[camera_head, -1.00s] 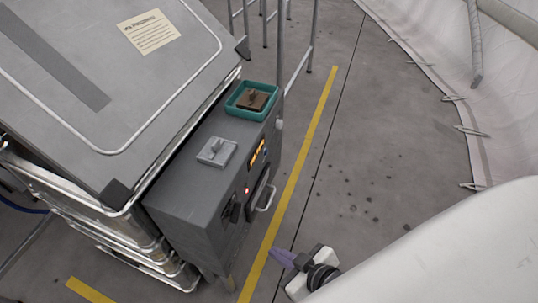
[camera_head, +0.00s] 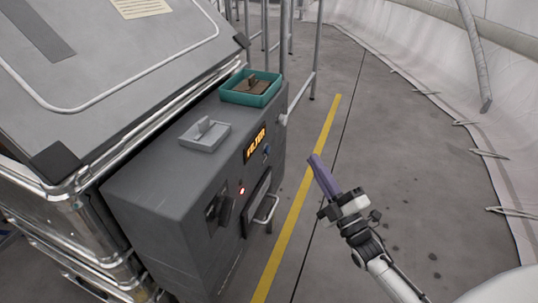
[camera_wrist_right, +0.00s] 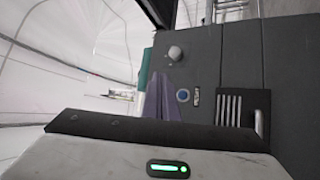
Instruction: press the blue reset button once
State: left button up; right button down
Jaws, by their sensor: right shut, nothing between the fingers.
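The blue reset button (camera_head: 266,152) is a small round button on the front face of the grey cabinet (camera_head: 150,196), just right of the lit "FILTER" display. It also shows in the right wrist view (camera_wrist_right: 183,96) as a blue disc in a pale ring beside a small label. My right gripper (camera_head: 314,160) has purple fingers that are shut and empty. It is held in the air to the right of the cabinet front, apart from the button. In the right wrist view the fingers (camera_wrist_right: 158,82) appear just left of the button. My left gripper is not in view.
A door handle (camera_head: 268,207), a red light (camera_head: 241,190) and a dark rotary knob (camera_head: 216,208) are on the cabinet front. A teal tray (camera_head: 237,97) and a grey tray (camera_head: 193,146) stand on top. Floor right of the yellow line (camera_head: 290,226) is open.

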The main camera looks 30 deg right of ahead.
aim_at(268, 150)
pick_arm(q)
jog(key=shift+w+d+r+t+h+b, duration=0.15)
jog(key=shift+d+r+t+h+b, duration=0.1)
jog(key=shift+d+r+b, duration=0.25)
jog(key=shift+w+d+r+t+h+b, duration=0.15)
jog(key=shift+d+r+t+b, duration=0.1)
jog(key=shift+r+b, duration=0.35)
pick_arm(e)
jog(key=w+a, duration=0.5)
jog(key=w, duration=0.1)
jog(key=shift+w+a, duration=0.35)
jog(key=shift+a, duration=0.05)
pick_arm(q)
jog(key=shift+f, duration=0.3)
pick_arm(e)
jog(key=shift+w+a, duration=0.1)
jog(key=shift+w, duration=0.05)
dwell(0.6)
jog(key=shift+w+a, duration=0.15)
jog(key=shift+w, duration=0.05)
